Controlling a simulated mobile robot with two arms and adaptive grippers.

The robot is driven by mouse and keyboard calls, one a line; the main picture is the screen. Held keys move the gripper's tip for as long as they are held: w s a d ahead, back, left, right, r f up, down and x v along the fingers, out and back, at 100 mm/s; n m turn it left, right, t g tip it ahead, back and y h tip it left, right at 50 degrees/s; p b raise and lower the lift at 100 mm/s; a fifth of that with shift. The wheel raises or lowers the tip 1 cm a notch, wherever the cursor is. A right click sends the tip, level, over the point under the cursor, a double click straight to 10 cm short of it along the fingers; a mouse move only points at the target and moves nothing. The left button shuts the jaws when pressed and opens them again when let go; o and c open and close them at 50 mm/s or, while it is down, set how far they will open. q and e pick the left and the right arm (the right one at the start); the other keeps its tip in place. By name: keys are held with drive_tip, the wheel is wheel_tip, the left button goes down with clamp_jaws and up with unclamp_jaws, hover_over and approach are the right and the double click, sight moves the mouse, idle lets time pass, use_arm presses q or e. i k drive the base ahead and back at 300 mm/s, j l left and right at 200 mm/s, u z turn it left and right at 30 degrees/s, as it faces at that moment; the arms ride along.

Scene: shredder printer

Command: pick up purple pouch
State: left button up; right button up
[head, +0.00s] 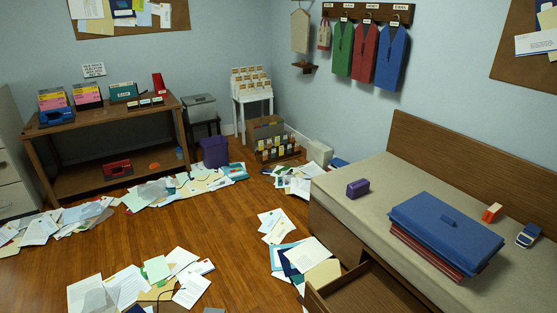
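A small dark purple item (357,188), boxy and pouch-like, lies on the pale top of the bench (385,205), near its back left part. A larger purple container (214,152) stands on the floor near the wooden table; it looks like a bag or bin. I cannot tell for certain which of the two is the pouch; the small one looks more like it.
A large blue folder (445,232) on red ones covers the bench's front right. An open drawer (370,290) juts out below the bench. Papers (140,285) litter the floor, with bare wood between piles. A wooden table (110,120) stands at the left wall.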

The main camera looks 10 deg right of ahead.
sight(356, 189)
drive_tip(key=z, duration=0.95)
